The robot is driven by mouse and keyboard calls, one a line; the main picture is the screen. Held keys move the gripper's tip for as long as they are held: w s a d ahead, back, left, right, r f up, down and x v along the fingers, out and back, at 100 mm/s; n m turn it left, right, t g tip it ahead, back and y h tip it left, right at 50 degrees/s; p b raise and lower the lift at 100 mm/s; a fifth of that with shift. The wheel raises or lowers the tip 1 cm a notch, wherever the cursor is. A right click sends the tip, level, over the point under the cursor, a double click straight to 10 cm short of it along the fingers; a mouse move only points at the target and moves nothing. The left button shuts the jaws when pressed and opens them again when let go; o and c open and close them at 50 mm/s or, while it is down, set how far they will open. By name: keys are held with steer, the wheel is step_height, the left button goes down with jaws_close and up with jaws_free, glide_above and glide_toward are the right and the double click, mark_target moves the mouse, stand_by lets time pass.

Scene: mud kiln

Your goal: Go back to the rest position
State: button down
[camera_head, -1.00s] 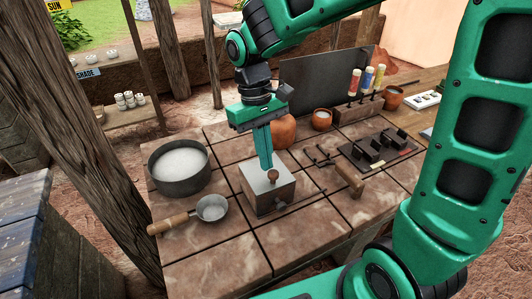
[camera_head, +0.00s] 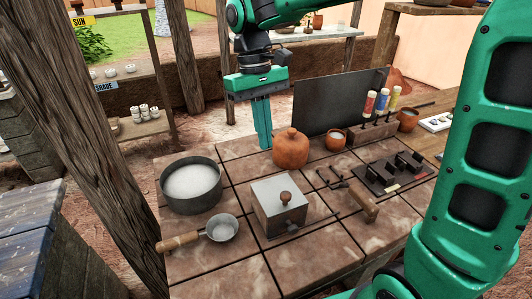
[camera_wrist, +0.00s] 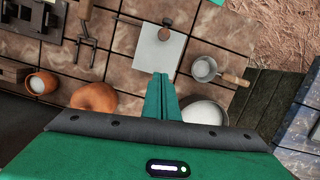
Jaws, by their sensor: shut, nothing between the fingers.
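My gripper (camera_head: 264,146) is shut and empty. Its fingers point down above the back of the tiled table (camera_head: 232,258), behind the metal box with a wooden knob (camera_head: 281,205) and left of the round clay pot (camera_head: 291,148). In the wrist view my gripper (camera_wrist: 162,76) shows its fingers together, with the metal box (camera_wrist: 152,58) past their tips and the clay pot (camera_wrist: 94,97) to the left. The fingers look apart from everything on the table.
A pot of white material (camera_head: 191,184) and a ladle (camera_head: 220,228) stand at the left. A dark upright panel (camera_head: 340,102), bottles (camera_head: 383,100) and a small cup (camera_head: 335,139) stand behind. A wooden post (camera_head: 95,130) rises at the left. A wooden-handled tool (camera_head: 362,200) lies right of the box.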

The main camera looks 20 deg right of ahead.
steer(key=s+d+m, duration=0.3)
steer(key=s+d, duration=0.1)
steer(key=d, duration=0.7)
steer(key=s+d+f+m+t, duration=0.1)
steer(key=s+d+f+m, duration=0.2)
steer(key=s+d, duration=0.5)
steer(key=s+d+f+m+t+y, duration=0.1)
steer(key=s+d+f+m, duration=0.2)
steer(key=s+d, duration=0.5)
steer(key=shift+s+d+f+m, duration=0.15)
steer(key=shift+s+f+m, duration=0.3)
steer(key=shift+s, duration=0.35)
